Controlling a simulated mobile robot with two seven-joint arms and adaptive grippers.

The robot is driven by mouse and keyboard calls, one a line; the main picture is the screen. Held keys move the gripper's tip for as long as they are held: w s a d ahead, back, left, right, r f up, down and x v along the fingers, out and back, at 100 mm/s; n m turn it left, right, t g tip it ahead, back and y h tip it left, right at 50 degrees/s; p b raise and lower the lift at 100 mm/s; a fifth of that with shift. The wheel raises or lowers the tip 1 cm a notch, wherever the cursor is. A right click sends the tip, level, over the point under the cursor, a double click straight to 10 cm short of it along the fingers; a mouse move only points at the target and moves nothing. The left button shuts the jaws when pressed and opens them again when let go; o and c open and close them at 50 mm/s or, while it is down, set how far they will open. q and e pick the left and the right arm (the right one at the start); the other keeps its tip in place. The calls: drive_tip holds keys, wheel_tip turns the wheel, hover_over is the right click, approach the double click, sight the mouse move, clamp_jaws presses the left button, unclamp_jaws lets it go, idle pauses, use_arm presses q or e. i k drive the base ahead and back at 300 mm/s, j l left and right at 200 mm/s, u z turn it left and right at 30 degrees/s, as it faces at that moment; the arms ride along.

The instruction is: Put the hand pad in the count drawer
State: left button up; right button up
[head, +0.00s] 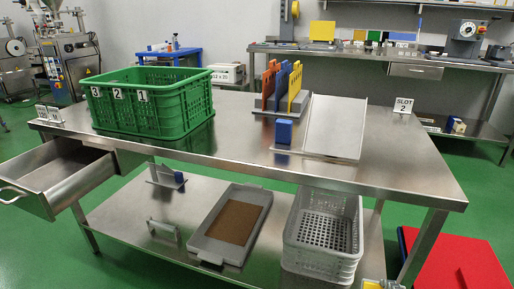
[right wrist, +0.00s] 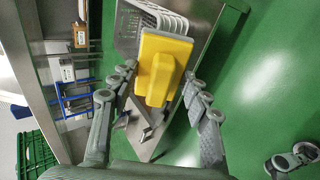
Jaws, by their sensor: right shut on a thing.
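A yellow block-like piece with a raised grip, which I take as the hand pad (right wrist: 165,62), is between the fingers of my right gripper (right wrist: 158,88) in the right wrist view. The gripper is shut on it. In the head view only a small yellow part (head: 372,285) shows at the bottom edge, in front of the table. An open metal drawer (head: 62,178), which I take as the count drawer, sticks out at the table's left end. Its visible floor looks empty.
A green crate (head: 150,112) numbered 3, 2, 1 stands on the steel table (head: 235,165), near the drawer. Coloured dividers (head: 283,88) and a sloped tray (head: 335,125) stand right of centre. A grey tray (head: 258,195) and white baskets (head: 322,235) are on the lower shelf.

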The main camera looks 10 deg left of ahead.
sight(66, 171)
drive_tip(key=k+j+u, duration=0.1)
drive_tip(key=j, duration=1.15)
drive_tip(key=k+j, duration=0.15)
drive_tip(key=j, duration=1.1)
drive_tip(key=k+j+u, duration=0.15)
drive_tip(key=j, duration=1.15)
drive_tip(key=i+l, duration=0.05)
